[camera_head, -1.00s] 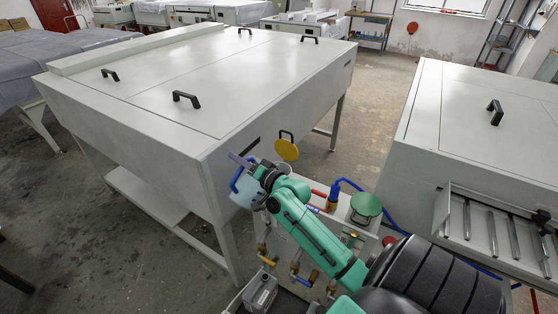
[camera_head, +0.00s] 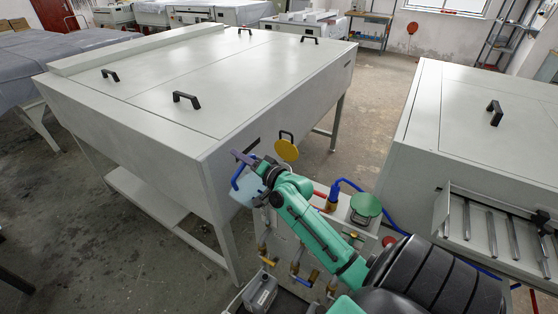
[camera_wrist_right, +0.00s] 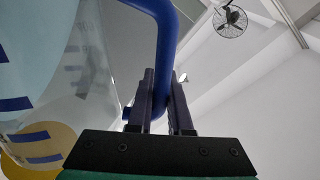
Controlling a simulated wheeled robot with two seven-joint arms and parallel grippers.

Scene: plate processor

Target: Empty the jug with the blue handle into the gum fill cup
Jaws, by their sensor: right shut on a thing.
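A pale translucent jug (camera_head: 247,192) with a blue handle (camera_head: 235,178) hangs beside the near corner of the big grey machine. My right gripper (camera_head: 243,158) is shut on the blue handle. In the right wrist view the handle (camera_wrist_right: 167,50) passes between the two fingers, and the jug wall (camera_wrist_right: 30,70) with blue marks fills the left side. A yellow round lid (camera_head: 287,150) with a black handle stands raised just right of the gripper. I cannot make out the gum fill cup's opening; my arm covers part of that area. My left gripper is not in view.
A green round lid (camera_head: 366,204) sits among pipes and valves right of my arm. A grey container (camera_head: 262,292) stands low at the front. The big grey machine (camera_head: 200,130) borders the left; another machine (camera_head: 480,150) stands at right. Bare floor (camera_head: 375,110) lies between them.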

